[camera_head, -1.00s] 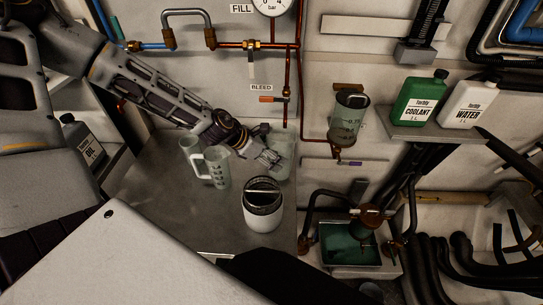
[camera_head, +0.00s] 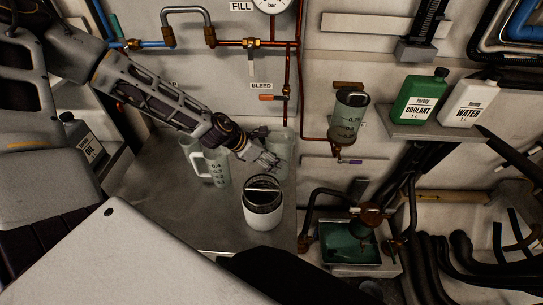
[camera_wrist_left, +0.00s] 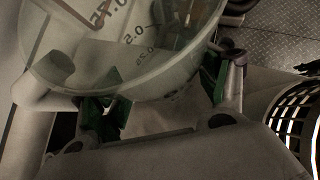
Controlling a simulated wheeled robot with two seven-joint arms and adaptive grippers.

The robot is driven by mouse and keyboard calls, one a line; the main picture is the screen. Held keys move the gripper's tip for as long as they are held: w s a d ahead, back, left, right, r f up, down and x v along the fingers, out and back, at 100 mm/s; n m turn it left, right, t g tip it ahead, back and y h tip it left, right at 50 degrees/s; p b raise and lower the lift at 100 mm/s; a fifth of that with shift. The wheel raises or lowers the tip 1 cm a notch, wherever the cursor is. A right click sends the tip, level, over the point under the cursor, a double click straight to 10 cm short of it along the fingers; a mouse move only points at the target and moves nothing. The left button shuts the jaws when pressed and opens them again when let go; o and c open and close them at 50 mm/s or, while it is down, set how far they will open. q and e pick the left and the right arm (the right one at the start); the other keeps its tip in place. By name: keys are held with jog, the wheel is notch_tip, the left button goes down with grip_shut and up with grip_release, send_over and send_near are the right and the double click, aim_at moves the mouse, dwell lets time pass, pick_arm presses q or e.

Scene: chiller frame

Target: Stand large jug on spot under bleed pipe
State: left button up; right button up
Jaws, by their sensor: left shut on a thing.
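A large translucent jug (camera_head: 283,146) stands at the back right of the grey worktop, below the bleed pipe (camera_head: 286,108). Its curved wall and volume marks fill the upper part of the left wrist view (camera_wrist_left: 120,70). My left gripper (camera_head: 268,157) is at the near left side of this jug, shut on it. Green finger pads show below the jug in the wrist view. The gripper partly hides the jug, and I cannot see its base or any spot under it clearly. My right gripper is not in view.
A smaller marked jug with a handle (camera_head: 218,168) stands left of the gripper. A white canister with a dark open top (camera_head: 263,217) stands in front. Coolant (camera_head: 419,99) and water (camera_head: 468,104) bottles sit on a shelf at right. The worktop's left front is clear.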

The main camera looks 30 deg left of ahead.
pick_arm(q)
jog(key=o, duration=1.1)
jog(key=shift+o, duration=0.4)
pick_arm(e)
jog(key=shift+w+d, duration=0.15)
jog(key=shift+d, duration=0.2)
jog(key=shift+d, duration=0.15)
pick_arm(q)
jog(key=shift+r, duration=0.2)
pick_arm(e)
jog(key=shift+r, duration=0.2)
pick_arm(q)
jog(key=shift+p+v, duration=0.45)
jog(key=shift+v, duration=0.55)
jog(key=p+v, duration=0.2)
jog(key=v, duration=0.7)
jog(key=shift+s+a+r, duration=0.2)
jog(key=shift+s+r, duration=0.05)
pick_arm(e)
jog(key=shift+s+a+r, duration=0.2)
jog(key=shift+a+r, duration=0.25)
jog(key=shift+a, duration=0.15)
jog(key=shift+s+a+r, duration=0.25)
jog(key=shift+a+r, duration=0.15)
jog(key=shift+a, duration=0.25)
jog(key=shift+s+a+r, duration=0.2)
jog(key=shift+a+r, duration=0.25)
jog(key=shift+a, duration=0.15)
